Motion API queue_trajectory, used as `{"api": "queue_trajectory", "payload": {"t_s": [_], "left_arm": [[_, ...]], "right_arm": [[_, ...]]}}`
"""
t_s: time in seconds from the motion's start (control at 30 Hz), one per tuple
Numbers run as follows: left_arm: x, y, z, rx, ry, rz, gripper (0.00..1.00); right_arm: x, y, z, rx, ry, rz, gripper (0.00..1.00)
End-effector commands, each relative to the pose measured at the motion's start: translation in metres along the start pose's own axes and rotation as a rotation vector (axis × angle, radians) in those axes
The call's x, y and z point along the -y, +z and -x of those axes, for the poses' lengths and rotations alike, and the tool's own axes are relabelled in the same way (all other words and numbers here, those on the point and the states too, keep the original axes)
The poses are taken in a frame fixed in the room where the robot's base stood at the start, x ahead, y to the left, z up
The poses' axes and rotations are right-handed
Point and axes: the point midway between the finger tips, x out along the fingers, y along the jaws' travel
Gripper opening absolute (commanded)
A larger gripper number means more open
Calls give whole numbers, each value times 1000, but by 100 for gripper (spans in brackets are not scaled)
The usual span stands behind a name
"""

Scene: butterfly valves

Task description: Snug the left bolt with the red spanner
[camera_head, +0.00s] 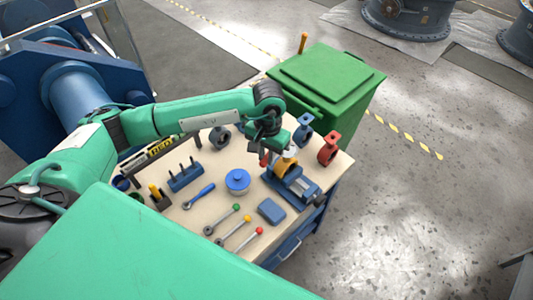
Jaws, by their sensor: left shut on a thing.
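The red spanner (240,244), a grey open-ended spanner with a red ball end, lies at the front of the bench beside a yellow-ended spanner (233,234) and a green-ended one (223,219). A yellow butterfly valve (286,167) sits in the blue vise (297,184) at the bench's right. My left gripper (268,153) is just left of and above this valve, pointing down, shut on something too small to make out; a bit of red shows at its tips. The left bolt is hidden or too small to tell. My right gripper is out of view.
Blue (303,132) and red (328,149) valves stand behind the vise. A blue-lidded tub (237,181), blue box (271,210), blue-handled tool (199,196) and blue peg rack (185,177) occupy the bench. A green bin (332,90) stands behind it.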

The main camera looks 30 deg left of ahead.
Motion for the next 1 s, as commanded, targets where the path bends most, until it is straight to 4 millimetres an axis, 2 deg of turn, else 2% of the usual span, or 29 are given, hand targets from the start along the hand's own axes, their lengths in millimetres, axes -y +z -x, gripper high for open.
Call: {"api": "queue_trajectory", "payload": {"t_s": [0.33, 0.63, 0.8, 1.0], "left_arm": [[0, 0, -14, 1, 0, 1, 0], [0, -2, -37, 1, 1, 0, 0], [0, -3, -51, -1, 0, 0, 0], [0, -4, -56, -2, -1, 1, 0]], "right_arm": [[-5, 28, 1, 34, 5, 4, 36], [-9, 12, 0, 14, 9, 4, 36], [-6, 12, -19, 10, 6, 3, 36], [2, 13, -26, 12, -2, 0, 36]]}}
